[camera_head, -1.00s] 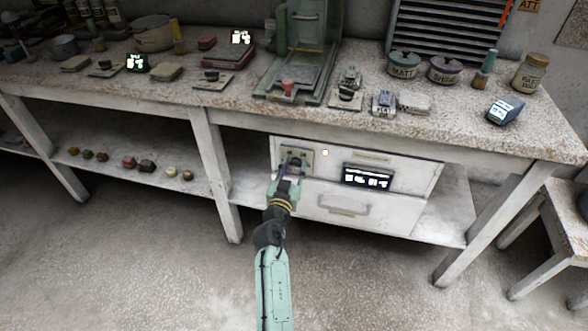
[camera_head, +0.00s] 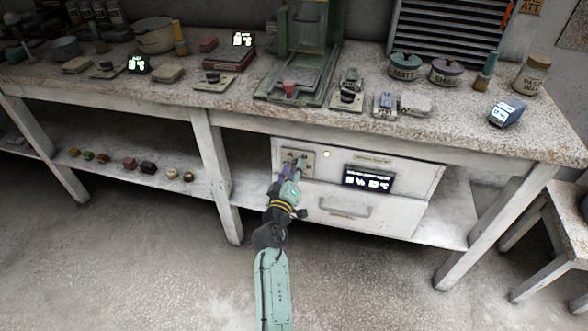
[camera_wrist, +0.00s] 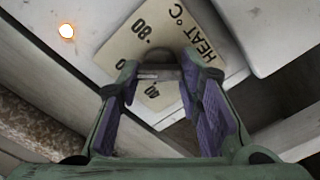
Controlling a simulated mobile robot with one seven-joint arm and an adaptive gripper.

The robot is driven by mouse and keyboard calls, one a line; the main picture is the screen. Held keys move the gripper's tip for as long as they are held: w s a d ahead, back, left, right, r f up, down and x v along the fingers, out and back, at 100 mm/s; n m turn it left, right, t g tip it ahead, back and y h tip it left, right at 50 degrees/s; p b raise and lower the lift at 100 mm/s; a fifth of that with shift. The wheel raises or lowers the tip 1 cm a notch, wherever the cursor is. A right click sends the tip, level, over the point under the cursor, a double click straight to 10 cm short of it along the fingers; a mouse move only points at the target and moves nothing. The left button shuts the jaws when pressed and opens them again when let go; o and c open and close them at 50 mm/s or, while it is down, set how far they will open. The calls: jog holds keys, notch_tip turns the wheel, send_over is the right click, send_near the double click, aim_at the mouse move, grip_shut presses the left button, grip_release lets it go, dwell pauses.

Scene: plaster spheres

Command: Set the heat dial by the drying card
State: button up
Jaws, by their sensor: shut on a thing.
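The heat dial (camera_wrist: 160,73) is a small grey knob on a cream plate (camera_wrist: 110,45) marked "HEAT °C", with 80, 40 and 0 legible in the wrist view. The plate also shows on the white cabinet's upper left front (camera_head: 298,153) in the head view. My gripper (camera_wrist: 162,68) is shut on the dial, its purple-padded fingers on either side of it. The dial's pointer is hidden or too small to read. A lit display (camera_head: 369,180) sits right of the dial; its text is too small to read. I cannot tell which item is the drying card.
The white cabinet (camera_head: 405,170) hangs under a speckled bench (camera_head: 430,137) and has a lower drawer handle (camera_head: 344,211). A small light (camera_head: 326,154) glows by the dial plate. The floor in front is clear.

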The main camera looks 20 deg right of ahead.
jog(key=shift+n, duration=0.6)
jog(key=o, duration=1.2)
jog(key=shift+c, duration=0.2)
jog(key=v, duration=1.2)
